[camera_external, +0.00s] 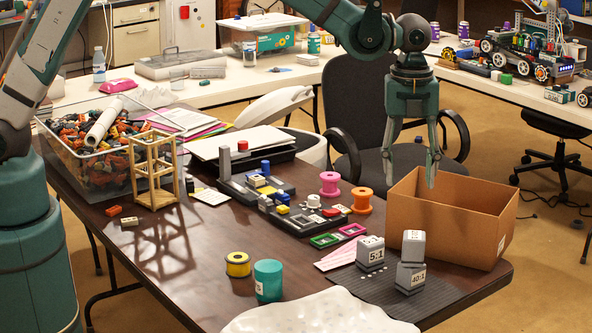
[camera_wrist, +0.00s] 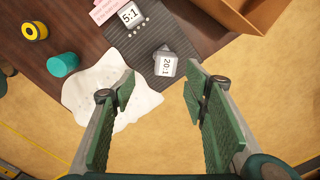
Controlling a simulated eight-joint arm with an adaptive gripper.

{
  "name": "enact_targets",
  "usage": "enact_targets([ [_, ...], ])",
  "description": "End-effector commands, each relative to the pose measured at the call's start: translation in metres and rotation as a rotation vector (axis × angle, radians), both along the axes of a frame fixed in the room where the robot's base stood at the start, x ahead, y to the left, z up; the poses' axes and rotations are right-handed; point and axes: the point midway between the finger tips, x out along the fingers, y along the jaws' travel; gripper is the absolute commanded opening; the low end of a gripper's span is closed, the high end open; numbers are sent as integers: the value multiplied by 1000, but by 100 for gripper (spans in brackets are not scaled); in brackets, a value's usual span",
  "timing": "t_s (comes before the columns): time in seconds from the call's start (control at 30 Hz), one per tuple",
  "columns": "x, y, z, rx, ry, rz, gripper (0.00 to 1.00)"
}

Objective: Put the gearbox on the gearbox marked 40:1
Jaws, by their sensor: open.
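My gripper (camera_external: 409,180) is open and empty, raised above the table's right end; its spread fingers also show in the wrist view (camera_wrist: 160,88). A grey gearbox marked 40:1 (camera_external: 412,279) sits on the dark ribbed mat. Another grey gearbox (camera_external: 413,246) rests on top of it, slightly turned against it. In the wrist view the upper gearbox (camera_wrist: 165,67) shows a 20:1 label and hides most of the one below. My fingers are apart from both. A third gearbox, marked 5:1 (camera_external: 370,252), stands to their left and also shows in the wrist view (camera_wrist: 129,15).
An open cardboard box (camera_external: 450,225) stands close behind the gearboxes. A teal cylinder (camera_external: 268,281), a yellow spool (camera_external: 238,264) and a white crumpled sheet (camera_external: 310,314) lie left and in front. The table's edge is near.

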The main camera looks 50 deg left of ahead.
Motion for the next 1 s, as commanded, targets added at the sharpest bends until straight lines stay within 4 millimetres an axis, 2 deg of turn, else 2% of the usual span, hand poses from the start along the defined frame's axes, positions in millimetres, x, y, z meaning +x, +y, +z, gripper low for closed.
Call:
enact_targets([
  [0.5,-25,106,89,-69,-80,390,45],
  [1.0,-74,204,152,-158,-150,780,45],
])
